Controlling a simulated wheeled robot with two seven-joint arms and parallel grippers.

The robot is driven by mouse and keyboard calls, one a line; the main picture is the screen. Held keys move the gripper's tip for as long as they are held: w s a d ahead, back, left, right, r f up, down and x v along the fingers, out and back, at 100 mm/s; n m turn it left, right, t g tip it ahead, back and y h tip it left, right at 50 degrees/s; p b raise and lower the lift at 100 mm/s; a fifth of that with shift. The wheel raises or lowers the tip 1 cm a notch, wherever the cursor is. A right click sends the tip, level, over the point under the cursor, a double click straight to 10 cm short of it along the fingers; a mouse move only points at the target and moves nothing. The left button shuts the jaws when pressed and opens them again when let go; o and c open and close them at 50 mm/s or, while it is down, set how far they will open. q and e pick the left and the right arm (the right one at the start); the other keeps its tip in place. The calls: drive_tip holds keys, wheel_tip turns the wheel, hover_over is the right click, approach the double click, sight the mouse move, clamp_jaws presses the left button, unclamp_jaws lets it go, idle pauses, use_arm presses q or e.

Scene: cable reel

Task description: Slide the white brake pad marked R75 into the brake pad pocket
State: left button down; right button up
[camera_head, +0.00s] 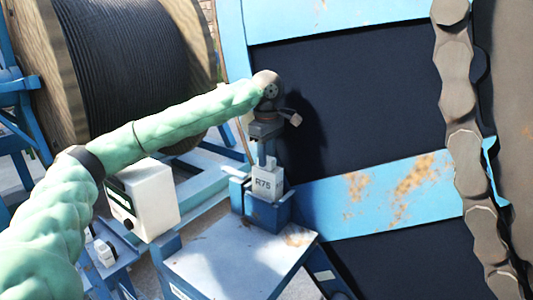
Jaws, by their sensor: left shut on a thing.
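The white brake pad (266,181) shows the mark R75 on its face. It stands upright at the mouth of the blue brake pad pocket (266,213), with its upper part above the rim. I cannot tell how deep its lower end sits. My left gripper (268,156) points down from above and is shut on the top of the pad. The green-sleeved left arm reaches in from the left. My right gripper is not in view.
A pale metal table top (235,262) lies in front of the pocket. A white box (150,200) stands left of it. A large cable reel (130,65) is behind, a rusty blue frame (385,190) at right, and a heavy chain (463,150) hangs far right.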

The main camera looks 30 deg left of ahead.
use_arm(q)
drive_tip(key=shift+f, duration=1.45)
